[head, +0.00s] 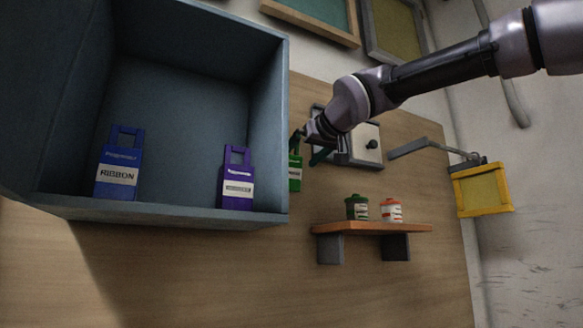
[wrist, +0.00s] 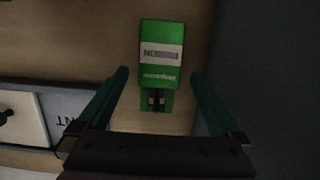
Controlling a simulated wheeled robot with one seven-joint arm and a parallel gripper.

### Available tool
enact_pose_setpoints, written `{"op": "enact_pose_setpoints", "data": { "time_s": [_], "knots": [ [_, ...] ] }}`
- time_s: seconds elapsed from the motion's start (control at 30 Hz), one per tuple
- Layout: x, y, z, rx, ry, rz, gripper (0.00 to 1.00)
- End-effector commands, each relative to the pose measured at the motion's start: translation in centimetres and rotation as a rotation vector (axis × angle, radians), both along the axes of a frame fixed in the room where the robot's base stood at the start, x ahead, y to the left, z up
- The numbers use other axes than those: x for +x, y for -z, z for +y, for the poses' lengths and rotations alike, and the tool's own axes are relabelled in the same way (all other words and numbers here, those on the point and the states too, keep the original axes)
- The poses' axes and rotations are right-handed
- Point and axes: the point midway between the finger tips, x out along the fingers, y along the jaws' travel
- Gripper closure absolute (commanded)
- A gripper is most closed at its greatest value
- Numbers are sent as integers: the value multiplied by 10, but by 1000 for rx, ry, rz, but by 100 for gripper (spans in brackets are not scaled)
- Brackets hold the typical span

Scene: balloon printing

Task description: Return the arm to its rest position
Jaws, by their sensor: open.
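My gripper (wrist: 160,100) is open, its two dark green fingers spread apart in the wrist view. A green cartridge (wrist: 160,55) with a pale label lies between and beyond the fingertips there, with its handle end toward my gripper. I see nothing gripped. In the head view my arm reaches in from the upper right, and my gripper (head: 307,150) is beside the green cartridge (head: 295,175), just right of the blue-grey box. The box wall hides part of the cartridge.
The open blue-grey box (head: 180,208) holds a blue ribbon cartridge (head: 118,170) and a purple cartridge (head: 237,180). A grey machine (head: 365,148) stands behind my gripper. A small shelf (head: 370,228) bears green (head: 356,207) and orange-white (head: 391,210) jars. A yellow frame (head: 482,190) is at right.

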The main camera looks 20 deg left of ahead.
Motion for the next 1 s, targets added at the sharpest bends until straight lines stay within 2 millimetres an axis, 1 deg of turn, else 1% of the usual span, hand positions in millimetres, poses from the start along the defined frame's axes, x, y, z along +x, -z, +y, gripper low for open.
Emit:
{"op": "enact_pose_setpoints", "data": {
  "time_s": [0.03,0.1,0.3,0.57,0.67,0.77,0.87,0.9,0.97,1.0],
  "knots": [
    [-6,-2,-8,1,2,-1,0],
    [-12,-4,-16,1,2,0,0],
    [-22,-7,-28,0,1,1,0],
    [-22,-6,-30,-2,4,3,0],
    [-12,1,-45,-14,36,17,0],
    [8,22,-84,-44,114,61,0],
    [31,55,-143,-81,227,132,0],
    [38,70,-170,-97,276,167,0],
    [46,93,-210,-112,349,224,0],
    [48,109,-237,-120,396,262,0]
  ]
}}
